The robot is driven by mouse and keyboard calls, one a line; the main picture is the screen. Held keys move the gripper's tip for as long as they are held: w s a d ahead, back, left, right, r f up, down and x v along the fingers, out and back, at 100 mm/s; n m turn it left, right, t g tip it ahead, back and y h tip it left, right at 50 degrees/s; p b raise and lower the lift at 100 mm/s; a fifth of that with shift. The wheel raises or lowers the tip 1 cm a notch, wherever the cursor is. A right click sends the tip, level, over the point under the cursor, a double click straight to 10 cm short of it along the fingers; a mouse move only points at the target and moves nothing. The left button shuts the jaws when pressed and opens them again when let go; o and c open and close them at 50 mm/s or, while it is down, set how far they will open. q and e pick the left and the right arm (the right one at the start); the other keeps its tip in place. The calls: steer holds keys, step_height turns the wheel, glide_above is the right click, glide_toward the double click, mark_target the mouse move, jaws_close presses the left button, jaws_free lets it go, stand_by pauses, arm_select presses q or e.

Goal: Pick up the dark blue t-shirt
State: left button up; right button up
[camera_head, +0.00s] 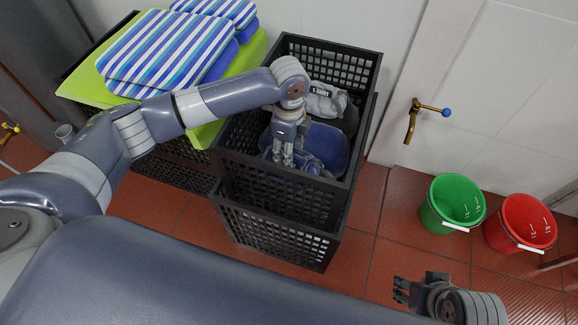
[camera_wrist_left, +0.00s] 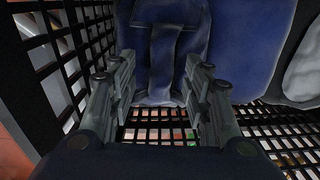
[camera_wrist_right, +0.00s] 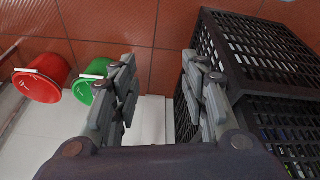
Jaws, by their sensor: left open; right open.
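The dark blue t-shirt (camera_head: 325,146) lies in the upper black crate (camera_head: 282,190), near its front. In the left wrist view the blue cloth (camera_wrist_left: 228,48) fills the top middle, with a fold of it between the fingers. My left gripper (camera_head: 283,160) is inside the crate, open, with its fingers on either side of that fold; I cannot tell whether they touch it. It also shows in the left wrist view (camera_wrist_left: 158,95). My right gripper (camera_head: 402,290) is open and empty, away from the crate, above the floor at the lower right.
Grey clothing (camera_head: 325,103) lies behind the blue cloth in the crate. Striped folded items (camera_head: 165,50) rest on a green surface (camera_head: 85,82) to the left. A green bucket (camera_head: 452,203) and a red bucket (camera_head: 520,222) stand on the floor at right.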

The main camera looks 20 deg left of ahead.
arm_select(q)
step_height(320, 180, down, 2)
steer(key=shift+w+f, duration=0.1)
steer(key=shift+f, duration=0.25)
arm_select(e)
steer(key=shift+w+a+f+t, duration=0.1)
steer(key=shift+w+a+t, duration=0.15)
steer(key=shift+w, duration=0.4)
steer(key=shift+w+a+t, duration=0.15)
steer(key=shift+w+t, duration=0.2)
steer(key=shift+w, duration=0.25)
arm_select(q)
steer(key=shift+c, duration=0.6)
jaws_close()
